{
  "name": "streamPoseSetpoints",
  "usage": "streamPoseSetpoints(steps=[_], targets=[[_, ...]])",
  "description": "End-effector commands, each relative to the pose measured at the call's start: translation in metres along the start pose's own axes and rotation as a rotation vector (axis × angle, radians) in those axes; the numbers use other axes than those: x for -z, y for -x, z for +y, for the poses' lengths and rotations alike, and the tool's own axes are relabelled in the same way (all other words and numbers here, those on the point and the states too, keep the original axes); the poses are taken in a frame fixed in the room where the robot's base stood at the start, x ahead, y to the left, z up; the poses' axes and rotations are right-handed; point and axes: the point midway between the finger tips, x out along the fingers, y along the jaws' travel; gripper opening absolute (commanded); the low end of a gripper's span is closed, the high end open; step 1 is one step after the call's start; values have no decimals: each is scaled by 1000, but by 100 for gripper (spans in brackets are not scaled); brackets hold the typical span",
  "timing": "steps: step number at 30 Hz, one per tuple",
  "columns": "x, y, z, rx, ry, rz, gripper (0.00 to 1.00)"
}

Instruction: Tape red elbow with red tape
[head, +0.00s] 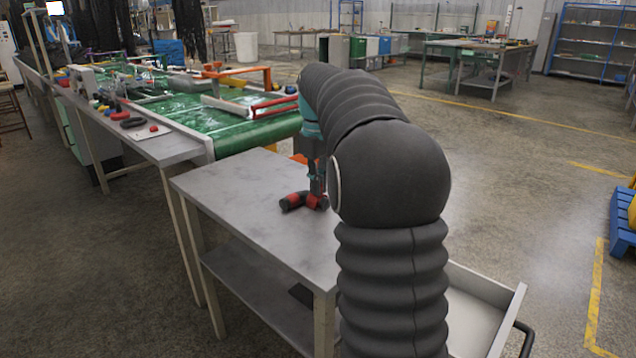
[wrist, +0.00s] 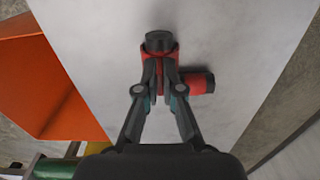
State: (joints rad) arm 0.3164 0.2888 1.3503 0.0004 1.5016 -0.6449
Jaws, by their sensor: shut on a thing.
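A red elbow with dark ends (wrist: 192,84) lies on the grey table (head: 235,192). In the head view the elbow (head: 293,201) sits near the table's right side, partly behind my arm. My gripper (wrist: 161,75) points down over it, with its fingers closed on one leg of the elbow below a dark end. The other leg sticks out to the right in the wrist view. In the head view my gripper (head: 317,192) is at the elbow, low on the tabletop. I cannot make out separate red tape.
An orange bin (wrist: 45,85) stands beside the table edge. A green conveyor (head: 235,132) runs behind the table, with a side bench (head: 165,147) on its left holding several small items. The tabletop around the elbow is clear.

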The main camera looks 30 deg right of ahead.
Motion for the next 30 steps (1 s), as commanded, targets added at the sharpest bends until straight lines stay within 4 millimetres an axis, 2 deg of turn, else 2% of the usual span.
streamPoseSetpoints(steps=[6,10,22,26,30], targets=[[0,0,0,0,0,0,0],[0,0,0,0,0,0,35],[0,5,0,0,0,0,35],[1,22,0,-1,0,2,35],[1,49,1,-2,0,3,35]])
